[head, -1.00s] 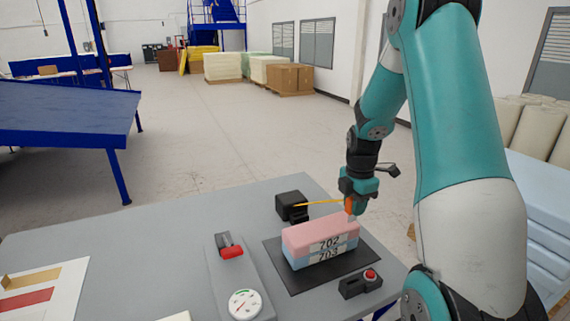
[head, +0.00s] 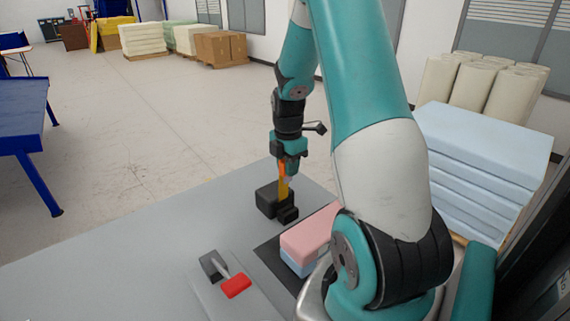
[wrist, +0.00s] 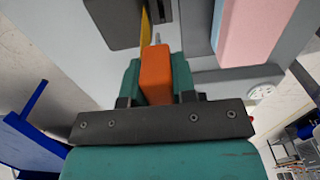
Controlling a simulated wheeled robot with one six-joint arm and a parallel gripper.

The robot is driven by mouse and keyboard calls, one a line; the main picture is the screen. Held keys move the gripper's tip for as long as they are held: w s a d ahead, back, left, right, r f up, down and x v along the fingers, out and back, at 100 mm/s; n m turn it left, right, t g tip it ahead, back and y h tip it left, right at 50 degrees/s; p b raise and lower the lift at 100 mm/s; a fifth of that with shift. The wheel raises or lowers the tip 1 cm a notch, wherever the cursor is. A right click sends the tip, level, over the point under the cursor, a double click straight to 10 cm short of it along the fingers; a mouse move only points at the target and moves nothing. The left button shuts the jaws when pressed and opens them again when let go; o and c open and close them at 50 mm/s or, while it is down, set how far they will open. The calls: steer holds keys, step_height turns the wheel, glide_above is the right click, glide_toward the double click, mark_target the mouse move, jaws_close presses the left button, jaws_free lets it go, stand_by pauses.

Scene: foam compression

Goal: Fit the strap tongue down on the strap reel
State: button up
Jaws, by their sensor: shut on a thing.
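The orange strap tongue (head: 282,170) is clasped in my gripper (head: 287,174). In the wrist view the tongue (wrist: 157,72) sits between the two teal fingers of my gripper (wrist: 157,80). A short yellow strap (head: 283,189) runs from the tongue down to the black strap reel (head: 268,201) on the table. My gripper is above the reel, close to its right part, with the tongue apart from it. The reel also shows at the top of the wrist view (wrist: 112,20). The strap's lower end is partly hidden at the reel.
A pink foam block (head: 305,238) lies on a blue foam block (head: 299,261) on a dark mat (head: 268,252), right of the reel and partly behind my arm. A red-handled lever device (head: 236,286) is at the front. The grey table (head: 170,250) is clear on the left.

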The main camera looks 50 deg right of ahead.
steer(key=b, duration=0.7)
glide_above(287, 199)
steer(key=s+a, duration=0.2)
steer(key=shift+f, duration=4.45)
steer(key=shift+r, duration=0.15)
steer(key=shift+f, duration=0.6)
steer(key=shift+f+b, duration=1)
steer(key=shift+f, duration=0.25)
steer(key=o, duration=1)
steer(key=shift+r, duration=0.1)
steer(key=shift+w, duration=0.1)
steer(key=shift+w, duration=0.1)
steer(key=shift+r, duration=0.1)
